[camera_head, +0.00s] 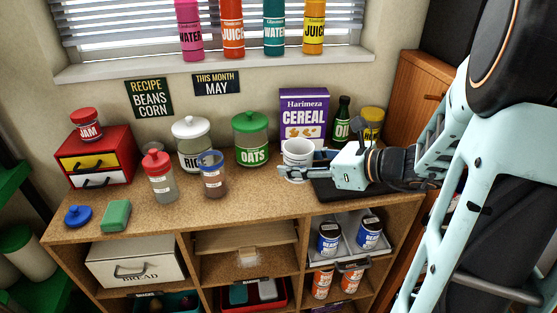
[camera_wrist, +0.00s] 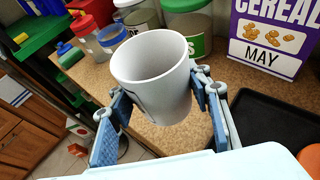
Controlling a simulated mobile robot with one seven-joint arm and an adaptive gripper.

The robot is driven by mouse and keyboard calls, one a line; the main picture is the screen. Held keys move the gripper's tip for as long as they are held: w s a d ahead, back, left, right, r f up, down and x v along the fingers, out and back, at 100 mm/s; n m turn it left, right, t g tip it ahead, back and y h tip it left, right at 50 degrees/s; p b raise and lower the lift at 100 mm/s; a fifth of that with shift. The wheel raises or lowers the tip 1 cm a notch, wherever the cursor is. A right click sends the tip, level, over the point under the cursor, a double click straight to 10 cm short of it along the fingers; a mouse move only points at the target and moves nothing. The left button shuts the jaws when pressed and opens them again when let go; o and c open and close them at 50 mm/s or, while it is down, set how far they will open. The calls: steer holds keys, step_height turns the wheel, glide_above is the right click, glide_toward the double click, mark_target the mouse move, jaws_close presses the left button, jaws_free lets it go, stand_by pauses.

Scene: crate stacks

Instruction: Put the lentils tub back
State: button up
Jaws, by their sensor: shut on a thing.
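No label I can read says lentils. A clear tub with a blue rim and brown contents (camera_head: 213,175) stands on the counter; its label is too small to read. A clear red-lidded tub (camera_head: 160,178) stands left of it, its label also unreadable. My gripper (camera_head: 297,171) is around a white cup (camera_head: 298,152) at the right of the counter, in front of the cereal box.
Behind stand the RICE jar (camera_head: 191,145), OATS jar (camera_head: 251,140), CEREAL box (camera_head: 304,112) and OIL bottle (camera_head: 341,122). A dark tray (camera_head: 345,190) lies under my gripper. A blue lid (camera_head: 78,216) and green sponge (camera_head: 115,215) lie left. The front middle counter is clear.

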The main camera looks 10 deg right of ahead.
glide_above(290, 191)
step_height(290, 191, down, 5)
steer(key=shift+f+b, duration=0.2)
steer(key=shift+b, duration=0.2)
steer(key=shift+w+f+b, duration=0.1)
steer(key=shift+f+b, duration=0.2)
steer(key=shift+f, duration=1.2)
steer(key=shift+f, duration=0.2)
steer(key=o, duration=1.3)
steer(key=shift+r, duration=0.1)
